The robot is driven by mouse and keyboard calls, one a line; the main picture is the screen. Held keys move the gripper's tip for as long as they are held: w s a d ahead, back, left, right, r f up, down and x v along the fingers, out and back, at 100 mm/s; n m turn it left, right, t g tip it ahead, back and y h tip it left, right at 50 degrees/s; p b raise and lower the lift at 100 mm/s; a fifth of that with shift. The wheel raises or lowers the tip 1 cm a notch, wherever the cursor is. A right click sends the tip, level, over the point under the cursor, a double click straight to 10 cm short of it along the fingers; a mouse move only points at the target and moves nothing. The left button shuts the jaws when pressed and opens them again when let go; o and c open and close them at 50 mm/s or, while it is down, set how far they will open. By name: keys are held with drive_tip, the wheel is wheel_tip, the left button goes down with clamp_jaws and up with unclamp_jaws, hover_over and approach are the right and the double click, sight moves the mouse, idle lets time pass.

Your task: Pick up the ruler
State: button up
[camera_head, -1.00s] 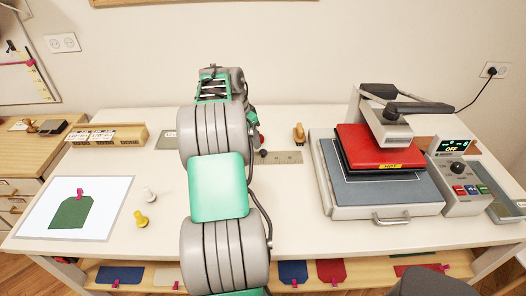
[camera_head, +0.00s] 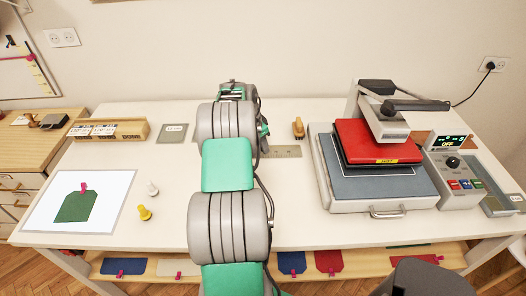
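The ruler (camera_head: 286,152) is a flat, grey metal strip lying on the white table, just right of my arm in the head view. Its left part is hidden behind my arm. My arm stretches away over the middle of the table. My gripper is hidden behind the arm's far links, so I cannot see its fingers or whether it touches the ruler.
A heat press (camera_head: 381,190) with a red top stands on the right.

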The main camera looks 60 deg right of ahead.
clamp_jaws()
drive_tip(key=shift+r, duration=0.1)
idle(0.4)
